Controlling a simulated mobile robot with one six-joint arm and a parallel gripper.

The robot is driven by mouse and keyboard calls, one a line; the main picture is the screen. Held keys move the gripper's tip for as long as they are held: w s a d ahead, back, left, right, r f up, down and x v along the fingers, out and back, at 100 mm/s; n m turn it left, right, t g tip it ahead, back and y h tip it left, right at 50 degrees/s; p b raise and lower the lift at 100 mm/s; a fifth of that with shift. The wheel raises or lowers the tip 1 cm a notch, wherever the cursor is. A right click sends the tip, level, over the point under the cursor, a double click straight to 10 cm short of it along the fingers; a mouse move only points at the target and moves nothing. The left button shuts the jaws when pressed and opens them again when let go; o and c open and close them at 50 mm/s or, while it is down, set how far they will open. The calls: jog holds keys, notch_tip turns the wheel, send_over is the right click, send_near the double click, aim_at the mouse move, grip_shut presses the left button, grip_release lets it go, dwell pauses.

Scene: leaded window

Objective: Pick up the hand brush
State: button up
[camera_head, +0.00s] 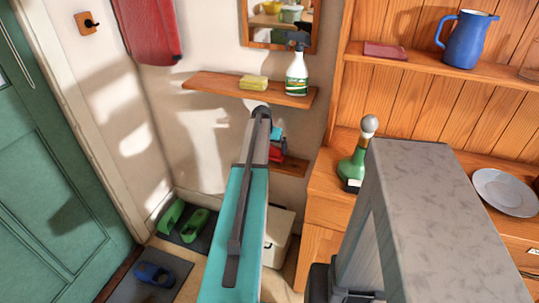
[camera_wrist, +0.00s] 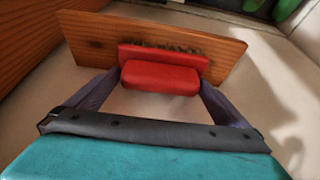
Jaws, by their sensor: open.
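The hand brush is red with dark bristles. It lies on a small wooden shelf, and in the wrist view the brush (camera_wrist: 160,78) sits at the centre with its bristles on the far side. My gripper (camera_wrist: 158,88) is open, with one dark finger to each side of the brush's near end. I cannot tell whether either finger touches it. In the head view the brush (camera_head: 279,149) is a small red patch on the lower shelf, partly hidden behind my arm.
The lower shelf (camera_head: 293,167) is short and close to the cabinet (camera_head: 322,200). Above it, another shelf (camera_head: 215,83) holds a yellow sponge (camera_head: 254,83) and a spray bottle (camera_head: 297,72). A green bottle (camera_head: 352,168) stands on the cabinet. A pale box (camera_head: 278,232) stands below.

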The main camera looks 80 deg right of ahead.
jog(key=c, duration=0.9)
jog(key=shift+r, duration=0.1)
jog(key=shift+r+b, duration=0.2)
jog(key=shift+b, duration=0.1)
jog(key=w+a, duration=0.1)
jog(key=a, duration=0.5)
jog(key=w+a+b, duration=0.1)
jog(key=a, duration=0.4)
jog(key=w+a+b, duration=0.1)
jog(key=a, duration=0.5)
jog(key=shift+w+a, duration=0.1)
jog(key=shift+a, duration=0.25)
